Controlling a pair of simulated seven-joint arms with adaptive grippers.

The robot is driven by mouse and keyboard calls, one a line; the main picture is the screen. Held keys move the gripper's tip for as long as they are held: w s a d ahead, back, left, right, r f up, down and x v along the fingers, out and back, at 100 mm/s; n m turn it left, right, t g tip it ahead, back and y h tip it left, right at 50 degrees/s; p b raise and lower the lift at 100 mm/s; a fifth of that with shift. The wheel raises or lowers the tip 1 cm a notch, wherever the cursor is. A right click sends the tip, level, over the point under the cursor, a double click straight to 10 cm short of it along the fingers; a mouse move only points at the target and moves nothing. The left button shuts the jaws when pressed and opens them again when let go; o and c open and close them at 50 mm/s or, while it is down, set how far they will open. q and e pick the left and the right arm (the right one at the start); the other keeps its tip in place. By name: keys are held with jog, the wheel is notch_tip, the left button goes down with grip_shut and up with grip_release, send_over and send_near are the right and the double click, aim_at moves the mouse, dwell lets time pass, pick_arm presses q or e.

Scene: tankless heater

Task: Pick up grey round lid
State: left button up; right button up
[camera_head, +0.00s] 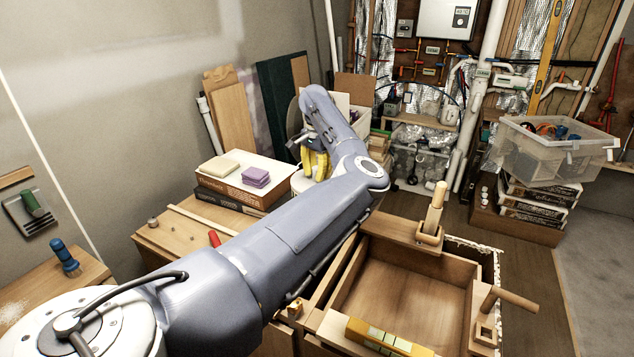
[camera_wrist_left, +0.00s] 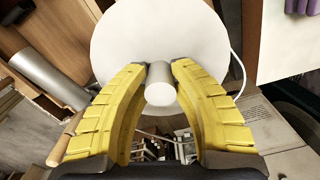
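The grey round lid (camera_wrist_left: 160,28) appears as a pale disc with a short cylindrical knob (camera_wrist_left: 160,88) in the left wrist view. My left gripper (camera_wrist_left: 160,68) has its two yellow fingers on either side of the knob, with the fingertips closed against it. In the head view, the yellow fingers of my left gripper (camera_head: 316,163) point downward just right of the white-topped box. A pale part below them, probably the lid (camera_head: 301,184), is mostly hidden by my left arm. What lies under the lid is hidden. My right gripper is not in view.
A white-topped box (camera_head: 240,172) with purple sponges (camera_head: 256,177) stands beside the gripper. A clear plastic bin (camera_head: 550,155) sits on boxes at right. A white cord (camera_wrist_left: 241,65) runs beside the lid.

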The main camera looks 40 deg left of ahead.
aim_at(317, 168)
pick_arm(q)
grip_shut()
jog(key=shift+r, duration=0.1)
notch_tip(317, 168, up, 20)
dwell(0.9)
